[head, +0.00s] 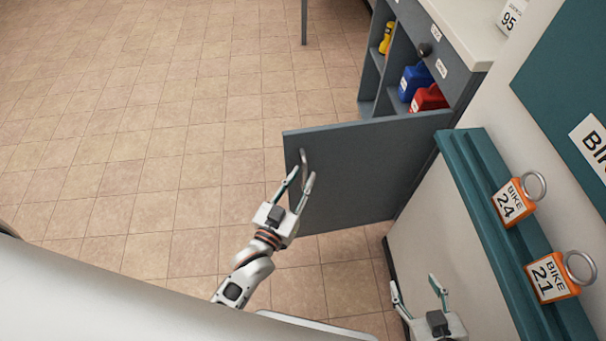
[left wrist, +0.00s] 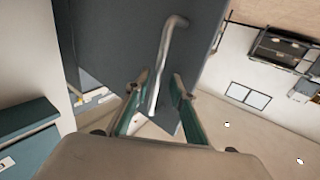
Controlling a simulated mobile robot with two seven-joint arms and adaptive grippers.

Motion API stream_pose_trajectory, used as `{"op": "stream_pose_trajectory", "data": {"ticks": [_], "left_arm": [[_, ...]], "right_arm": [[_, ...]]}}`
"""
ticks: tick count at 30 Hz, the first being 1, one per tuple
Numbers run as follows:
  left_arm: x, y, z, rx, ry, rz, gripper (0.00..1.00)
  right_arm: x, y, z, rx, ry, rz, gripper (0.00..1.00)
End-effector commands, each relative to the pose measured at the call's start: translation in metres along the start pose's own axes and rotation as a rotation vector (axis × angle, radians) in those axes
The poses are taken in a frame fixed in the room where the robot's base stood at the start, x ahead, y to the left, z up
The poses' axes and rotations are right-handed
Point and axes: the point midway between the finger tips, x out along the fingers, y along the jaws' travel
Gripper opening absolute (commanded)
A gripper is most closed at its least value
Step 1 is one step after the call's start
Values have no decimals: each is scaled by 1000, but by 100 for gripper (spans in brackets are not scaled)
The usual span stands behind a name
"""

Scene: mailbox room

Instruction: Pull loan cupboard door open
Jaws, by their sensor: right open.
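The grey loan cupboard door (head: 345,170) stands swung wide open, out from the cupboard over the tiled floor. Its metal bar handle (head: 304,165) is near the free edge. My left gripper (head: 301,176) is at the handle. In the left wrist view the handle (left wrist: 163,60) runs between the two fingertips (left wrist: 160,82), with a gap visible beside it, so the gripper looks open around it. The cupboard (head: 461,84) shows open shelves with a blue item (head: 414,80), a red item (head: 429,98) and a yellow item (head: 386,38). My right gripper (head: 417,287) is open and empty at the lower right.
A teal ledge (head: 480,200) on the right holds two orange tags, BIKE 24 (head: 512,203) and BIKE 21 (head: 549,279), with metal rings. A pale counter top (head: 465,30) covers the cupboard. The tiled floor (head: 150,130) left of the door is clear.

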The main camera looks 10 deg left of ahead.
Motion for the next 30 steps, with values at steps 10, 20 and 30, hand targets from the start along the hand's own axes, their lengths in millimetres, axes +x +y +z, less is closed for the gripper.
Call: {"op": "stream_pose_trajectory", "data": {"ticks": [10,20,30], "left_arm": [[-53,-1,1,0,-2,-1,24],[-61,-1,1,1,-2,-1,24],[-61,-1,1,1,-2,-1,24]], "right_arm": [[0,0,0,1,-1,1,58],[0,0,1,1,-2,1,58],[0,0,1,1,-3,1,58]]}}
